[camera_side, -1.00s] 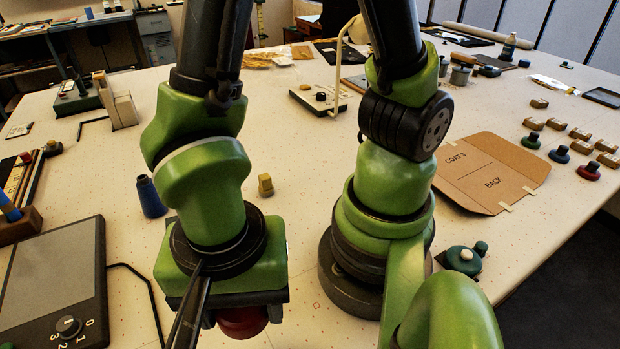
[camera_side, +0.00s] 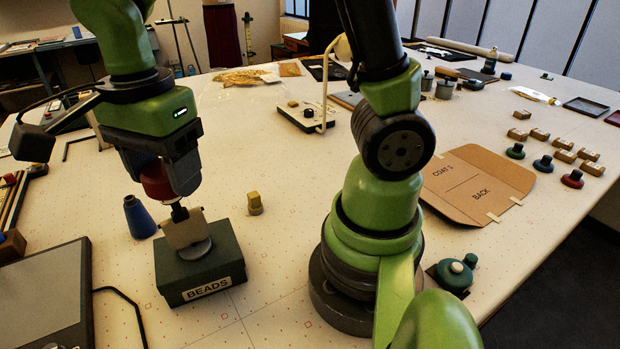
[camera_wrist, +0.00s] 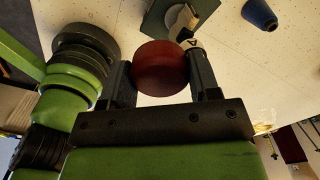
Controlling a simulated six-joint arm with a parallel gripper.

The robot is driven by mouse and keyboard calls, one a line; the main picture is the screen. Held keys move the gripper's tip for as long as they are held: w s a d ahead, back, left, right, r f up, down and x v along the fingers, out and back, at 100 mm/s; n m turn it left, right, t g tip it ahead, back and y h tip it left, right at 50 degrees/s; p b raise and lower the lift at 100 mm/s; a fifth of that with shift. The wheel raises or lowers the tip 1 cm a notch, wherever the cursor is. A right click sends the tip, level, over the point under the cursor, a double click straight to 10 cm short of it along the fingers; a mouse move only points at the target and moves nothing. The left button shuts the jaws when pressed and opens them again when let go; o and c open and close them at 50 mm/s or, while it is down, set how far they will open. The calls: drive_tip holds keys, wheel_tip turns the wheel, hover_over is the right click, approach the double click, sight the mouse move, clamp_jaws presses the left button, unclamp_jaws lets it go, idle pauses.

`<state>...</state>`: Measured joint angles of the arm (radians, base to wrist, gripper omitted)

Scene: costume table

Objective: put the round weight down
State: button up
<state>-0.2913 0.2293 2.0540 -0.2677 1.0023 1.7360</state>
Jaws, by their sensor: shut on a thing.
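My gripper (camera_side: 172,196) is shut on a dark red round weight (camera_side: 155,181). In the wrist view the weight (camera_wrist: 160,70) sits between the two fingers (camera_wrist: 162,80). The gripper hangs above a dark green box labelled BEADS (camera_side: 205,273), on which a grey disc and a beige piece (camera_side: 183,229) show. The box top (camera_wrist: 154,24) lies beyond the weight in the wrist view. A pale part marked with a dark letter is beside the weight there. I cannot tell whether the weight touches the beige piece.
A blue cone (camera_side: 139,218) stands left of the box and a small yellow piece (camera_side: 254,203) right of it. A grey panel (camera_side: 45,300) lies at front left. A cardboard folder (camera_side: 478,184) and several knobbed weights (camera_side: 543,163) lie right. The table's middle is mostly clear.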

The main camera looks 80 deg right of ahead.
drive_tip(key=w+d+m, duration=0.3)
drive_tip(key=d+m, duration=0.1)
drive_tip(key=d, duration=0.7)
drive_tip(key=m, duration=0.8)
hover_over(310, 178)
wheel_tip(310, 178, down, 17)
drive_tip(key=shift+r, duration=0.15)
drive_tip(key=shift+f, duration=2.25)
drive_tip(key=shift+f, duration=0.15)
drive_tip(key=o, duration=1.1)
